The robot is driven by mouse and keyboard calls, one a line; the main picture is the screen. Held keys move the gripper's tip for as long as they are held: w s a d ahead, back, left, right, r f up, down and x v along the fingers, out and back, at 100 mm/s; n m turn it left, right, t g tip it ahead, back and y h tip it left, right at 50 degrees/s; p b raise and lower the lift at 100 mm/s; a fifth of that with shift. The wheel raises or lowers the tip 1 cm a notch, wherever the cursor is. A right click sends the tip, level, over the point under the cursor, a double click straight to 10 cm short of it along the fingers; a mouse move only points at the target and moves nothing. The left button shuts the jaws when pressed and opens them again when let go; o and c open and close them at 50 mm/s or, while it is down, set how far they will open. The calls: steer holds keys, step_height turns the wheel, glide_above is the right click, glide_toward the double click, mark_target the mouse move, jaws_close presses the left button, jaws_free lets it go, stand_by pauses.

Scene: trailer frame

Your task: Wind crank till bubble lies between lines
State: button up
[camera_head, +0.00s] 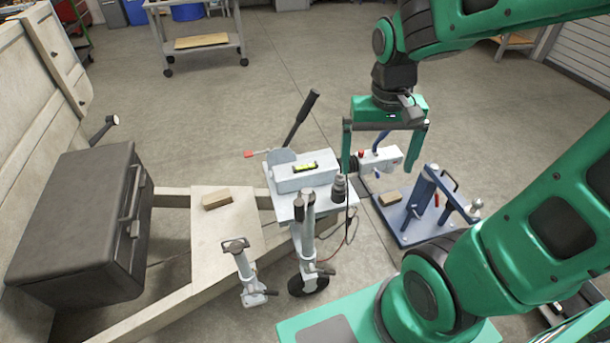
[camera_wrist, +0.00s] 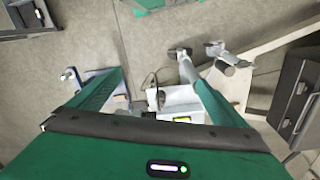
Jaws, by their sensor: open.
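A yellow-green level vial (camera_head: 305,167) lies on top of a light grey box (camera_head: 292,183) at the trailer's front; it also shows in the wrist view (camera_wrist: 182,119). Its bubble and lines are too small to read. A grey jack post (camera_head: 306,232) with a black wheel (camera_head: 309,282) stands below the box. Dark-ended handles stick up at the post's top; I cannot tell which part is the crank. My gripper (camera_head: 379,165) is open and empty, right of the box in the head view. Its fingers also show spread in the wrist view (camera_wrist: 160,78).
A white coupling (camera_head: 382,158) with a red knob shows behind my fingers. A blue stand (camera_head: 425,205) is at right. A long black lever (camera_head: 300,118) rises behind the box. A dark case (camera_head: 75,225) sits left on the trailer frame (camera_head: 170,198).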

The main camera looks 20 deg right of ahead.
steer(key=w+a+f+n, duration=0.25)
steer(key=w+a, duration=0.25)
steer(key=a, duration=0.4)
glide_above(298, 201)
steer(key=shift+s+d+f+y, duration=0.1)
steer(key=shift+f+y, duration=0.05)
steer(key=shift+f, duration=0.4)
steer(key=shift+s+d+f+y, duration=0.1)
steer(key=shift+f+y, duration=0.05)
steer(key=shift+f, duration=0.4)
steer(key=shift+a+f, duration=0.15)
steer(key=shift+a, duration=0.1)
steer(key=shift+d+f, duration=0.15)
steer(key=shift+f, duration=4.95)
steer(key=shift+c, duration=0.4)
steer(key=shift+w+r, duration=0.1)
jaws_close()
